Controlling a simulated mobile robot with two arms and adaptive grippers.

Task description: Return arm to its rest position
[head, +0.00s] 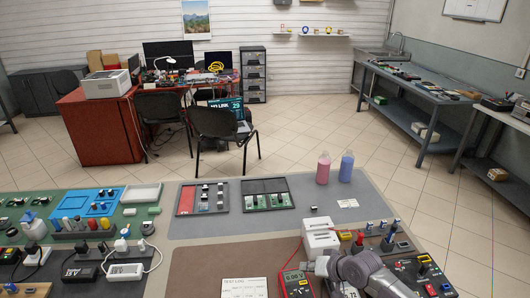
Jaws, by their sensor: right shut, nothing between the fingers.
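My right arm comes in at the bottom right of the head view, low over the bench. Its gripper (318,266) points left and is shut and empty. It is small in the picture and partly hidden by my own wrist. It is just right of a red multimeter (296,284) with a lit screen and in front of white box-shaped units (320,240). I cannot tell whether it touches anything. My left gripper is not in view.
A dark panel with connectors (408,268) lies right of my arm. Pink (323,168) and blue (346,167) bottles stand at the bench's back edge. The left side is crowded with small parts. The grey mat's middle (290,222) is clear.

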